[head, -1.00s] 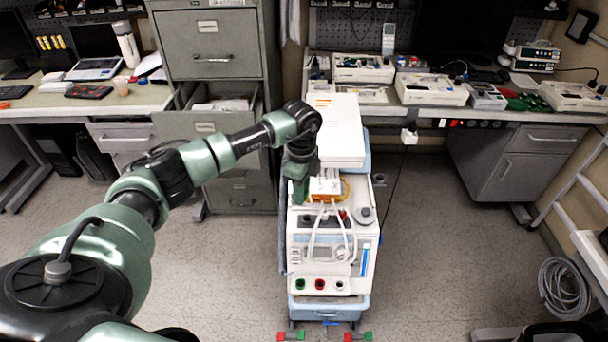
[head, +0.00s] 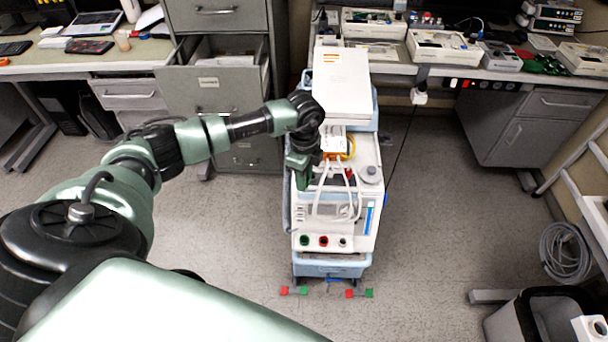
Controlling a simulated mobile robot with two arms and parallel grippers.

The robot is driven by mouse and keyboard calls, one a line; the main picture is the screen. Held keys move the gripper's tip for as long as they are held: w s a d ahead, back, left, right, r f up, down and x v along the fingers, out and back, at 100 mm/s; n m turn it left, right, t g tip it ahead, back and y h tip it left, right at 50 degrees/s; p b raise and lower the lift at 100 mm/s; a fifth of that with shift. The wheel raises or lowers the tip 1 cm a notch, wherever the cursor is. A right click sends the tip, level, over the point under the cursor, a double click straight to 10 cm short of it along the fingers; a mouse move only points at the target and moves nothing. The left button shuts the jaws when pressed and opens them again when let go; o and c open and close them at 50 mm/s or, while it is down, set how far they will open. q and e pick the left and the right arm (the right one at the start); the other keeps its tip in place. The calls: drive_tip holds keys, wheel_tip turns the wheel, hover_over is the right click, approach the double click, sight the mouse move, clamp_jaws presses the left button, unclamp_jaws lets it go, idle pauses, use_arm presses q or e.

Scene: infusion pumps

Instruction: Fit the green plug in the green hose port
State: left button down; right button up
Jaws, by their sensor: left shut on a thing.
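The green hose port (head: 304,240) is a round green socket at the left of the front panel of the white pump unit (head: 368,228). My right gripper is not in view.
White hoses (head: 340,205) loop over the unit's front, close to my left gripper. A white lidded box (head: 341,82) stands behind it on the cart. An open drawer cabinet (head: 214,85) is at the back left.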

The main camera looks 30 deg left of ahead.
use_arm(q)
drive_tip(key=shift+f+b, duration=9.75)
drive_tip(key=shift+f, duration=4.75)
drive_tip(key=shift+f+b, duration=0.9)
drive_tip(key=shift+f, duration=0.55)
drive_tip(key=shift+f, duration=0.1)
drive_tip(key=c, duration=1.1)
unclamp_jaws()
